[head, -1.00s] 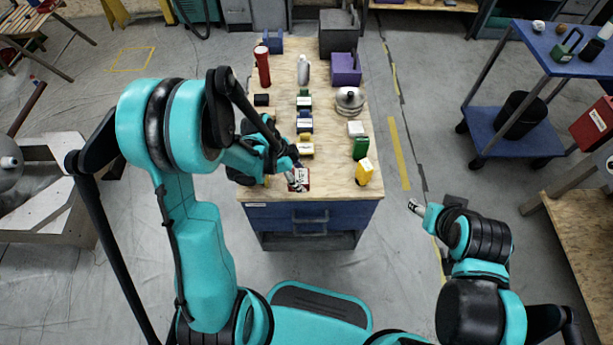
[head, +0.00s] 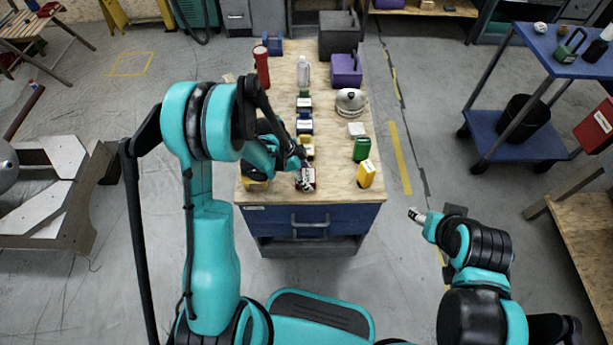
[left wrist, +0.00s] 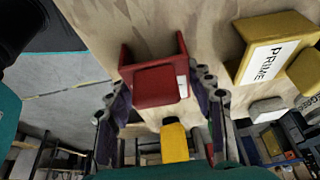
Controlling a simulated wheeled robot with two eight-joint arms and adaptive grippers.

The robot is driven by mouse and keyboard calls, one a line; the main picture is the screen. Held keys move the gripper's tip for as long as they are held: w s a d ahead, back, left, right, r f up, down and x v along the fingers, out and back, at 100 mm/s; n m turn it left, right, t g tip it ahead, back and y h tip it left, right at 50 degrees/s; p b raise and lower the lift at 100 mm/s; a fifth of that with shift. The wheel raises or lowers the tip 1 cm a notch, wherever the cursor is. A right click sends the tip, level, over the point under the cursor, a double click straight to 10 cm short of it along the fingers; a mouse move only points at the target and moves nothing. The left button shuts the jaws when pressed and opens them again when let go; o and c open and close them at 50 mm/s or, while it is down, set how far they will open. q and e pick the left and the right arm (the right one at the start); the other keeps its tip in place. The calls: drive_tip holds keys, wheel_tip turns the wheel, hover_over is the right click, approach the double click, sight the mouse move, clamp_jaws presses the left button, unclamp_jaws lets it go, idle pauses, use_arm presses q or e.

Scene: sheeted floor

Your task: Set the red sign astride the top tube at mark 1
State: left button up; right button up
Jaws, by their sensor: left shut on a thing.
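The red sign (head: 306,184) is at the near end of the wooden bench top, low over or on it; I cannot tell whether it touches the wood. In the left wrist view the red sign (left wrist: 156,86) lies between the two fingers, its legs pointing away. My left gripper (head: 303,170) is shut on it; its finger pads also show in the left wrist view (left wrist: 165,112). My right gripper (head: 415,214) is off to the right of the bench, apart from everything; its fingers are too small to read. I cannot make out the top tube or mark 1.
On the bench (head: 330,196) stand several signs in a row, a yellow container (head: 366,174), a green one (head: 361,148), a kettle (head: 350,102) and a red cylinder (head: 262,66). A yellow PRIME sign (left wrist: 270,50) is beside the red one. A blue cart (head: 510,135) stands right.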

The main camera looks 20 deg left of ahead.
use_arm(q)
drive_tip(key=shift+f, duration=0.2)
drive_tip(key=o, duration=1.2)
drive_tip(key=shift+r, duration=0.1)
drive_tip(key=shift+r, duration=0.25)
drive_tip(key=p+v, duration=0.4)
drive_tip(key=v, duration=0.8)
drive_tip(key=shift+s+d+r+n+t+y, duration=0.25)
drive_tip(key=shift+s+r+n+t+y, duration=0.65)
drive_tip(key=shift+s+r+n, duration=1.65)
drive_tip(key=shift+s+d+r+n+t+y, duration=0.25)
drive_tip(key=shift+s+r+n+t+y, duration=0.6)
drive_tip(key=shift+s+r+n, duration=1.7)
drive_tip(key=shift+s+d+r+n+t+y, duration=0.35)
drive_tip(key=shift+s+r+n+t, duration=0.9)
drive_tip(key=shift+s+r+n, duration=1.35)
